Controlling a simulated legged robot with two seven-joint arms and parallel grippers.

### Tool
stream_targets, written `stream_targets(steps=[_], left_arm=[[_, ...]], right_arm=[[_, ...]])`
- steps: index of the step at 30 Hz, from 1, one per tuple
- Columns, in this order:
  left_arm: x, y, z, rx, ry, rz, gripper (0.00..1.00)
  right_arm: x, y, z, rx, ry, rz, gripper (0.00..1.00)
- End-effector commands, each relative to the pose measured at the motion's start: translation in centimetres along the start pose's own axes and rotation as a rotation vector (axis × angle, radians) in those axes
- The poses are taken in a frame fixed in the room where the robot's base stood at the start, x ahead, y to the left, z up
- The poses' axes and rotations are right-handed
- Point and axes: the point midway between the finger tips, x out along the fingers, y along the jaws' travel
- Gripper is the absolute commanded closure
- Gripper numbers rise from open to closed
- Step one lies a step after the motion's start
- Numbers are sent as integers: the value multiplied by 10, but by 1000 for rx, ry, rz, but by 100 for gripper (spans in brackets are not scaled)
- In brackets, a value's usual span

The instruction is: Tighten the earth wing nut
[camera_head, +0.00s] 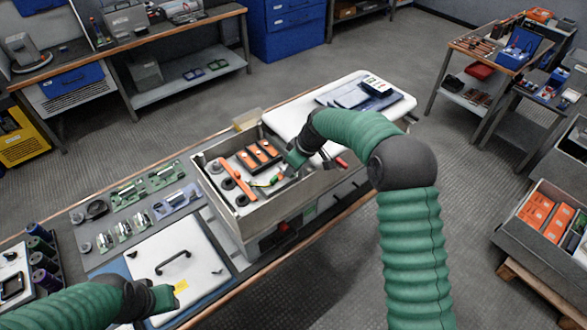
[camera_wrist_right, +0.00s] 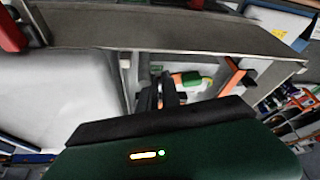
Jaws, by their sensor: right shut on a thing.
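The open metal capacitor box (camera_head: 243,214) stands on the bench in the head view. Inside are orange-topped parts (camera_head: 260,154), an orange bar (camera_head: 235,178) and a green-yellow earth lead (camera_head: 271,181). My right gripper (camera_head: 288,171) reaches into the box's right side, close to the lead. In the right wrist view its dark fingers (camera_wrist_right: 160,93) are close together beside a green piece (camera_wrist_right: 192,80). It is shut on what seems to be the earth wing nut, which the fingers hide. My left gripper (camera_head: 166,297) hovers over the removed lid; its opening cannot be made out.
The white lid (camera_head: 175,253) with a black handle lies left of the box. Several small parts (camera_head: 130,194) lie on the mat behind it. A white panel (camera_head: 295,113) carrying a dark device lies behind the box. Box walls surround my right gripper closely.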

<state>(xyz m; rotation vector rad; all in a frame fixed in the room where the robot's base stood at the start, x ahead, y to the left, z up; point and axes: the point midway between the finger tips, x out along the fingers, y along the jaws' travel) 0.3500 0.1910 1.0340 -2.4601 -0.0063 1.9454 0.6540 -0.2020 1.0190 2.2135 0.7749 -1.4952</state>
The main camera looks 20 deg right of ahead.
Motion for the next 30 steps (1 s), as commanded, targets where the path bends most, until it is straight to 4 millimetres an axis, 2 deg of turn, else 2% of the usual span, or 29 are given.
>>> stream_targets(steps=[1, 27, 28, 30], left_arm=[[-1, 0, 0, 0, 0, 0, 64], [-1, 0, 0, 0, 0, 0, 64], [-1, 0, 0, 0, 0, 0, 64], [-1, 0, 0, 0, 0, 0, 64]], right_arm=[[-6, 0, -13, -5, 28, 12, 100], [-6, 1, -13, -5, 28, 12, 100], [-6, 1, -13, -5, 28, 12, 89], [-5, 1, -12, -5, 26, 11, 80]])
